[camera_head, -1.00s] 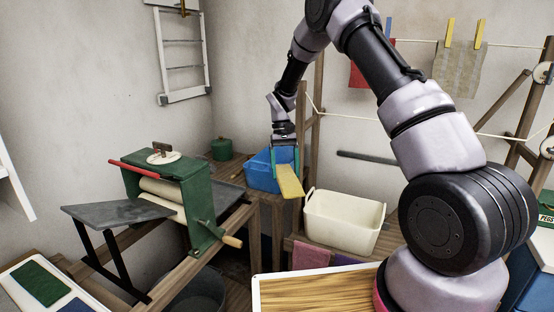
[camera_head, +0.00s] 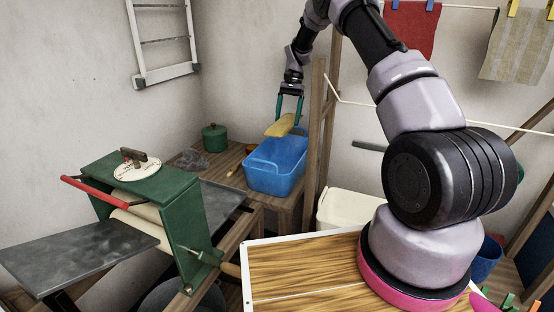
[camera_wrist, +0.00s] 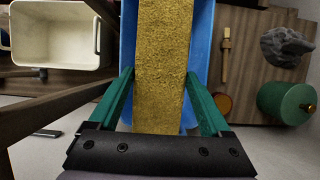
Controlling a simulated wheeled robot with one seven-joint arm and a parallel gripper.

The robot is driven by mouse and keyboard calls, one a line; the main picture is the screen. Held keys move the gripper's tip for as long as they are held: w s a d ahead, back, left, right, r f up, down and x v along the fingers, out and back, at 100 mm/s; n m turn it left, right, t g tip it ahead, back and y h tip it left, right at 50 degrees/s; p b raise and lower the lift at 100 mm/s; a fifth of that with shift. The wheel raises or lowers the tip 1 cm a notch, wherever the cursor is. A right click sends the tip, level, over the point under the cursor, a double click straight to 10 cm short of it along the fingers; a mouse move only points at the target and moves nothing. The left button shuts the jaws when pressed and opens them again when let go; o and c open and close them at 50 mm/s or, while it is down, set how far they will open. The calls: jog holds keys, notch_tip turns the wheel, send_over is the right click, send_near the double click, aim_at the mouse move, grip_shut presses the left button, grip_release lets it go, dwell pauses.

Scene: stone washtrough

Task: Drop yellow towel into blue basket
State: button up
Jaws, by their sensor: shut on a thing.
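The yellow towel (camera_head: 281,125) is a flat folded strip held between the green fingers of my gripper (camera_head: 290,112). It hangs above the blue basket (camera_head: 274,176), near its back part, and looks clear of the rim. The basket stands on a wooden table in the back corner. In the wrist view the towel (camera_wrist: 163,65) runs up the middle between the fingers (camera_wrist: 160,95) and covers much of the basket (camera_wrist: 128,40), whose blue walls show on both sides.
A cream tub (camera_head: 343,208) stands right of the basket beyond a wooden post (camera_head: 316,130). A green pot (camera_head: 214,137) and a grey crumpled thing (camera_wrist: 287,46) are on the table left of the basket. A green mangle (camera_head: 165,200) stands at front left.

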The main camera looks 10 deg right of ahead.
jog(key=shift+f, duration=2.75)
jog(key=o, duration=1.6)
jog(key=shift+c, duration=0.2)
jog(key=v, duration=0.6)
jog(key=shift+w+d+r, duration=0.1)
jog(key=shift+r, duration=0.25)
jog(key=shift+w+r, duration=0.1)
jog(key=shift+r, duration=0.25)
jog(key=shift+d, duration=0.1)
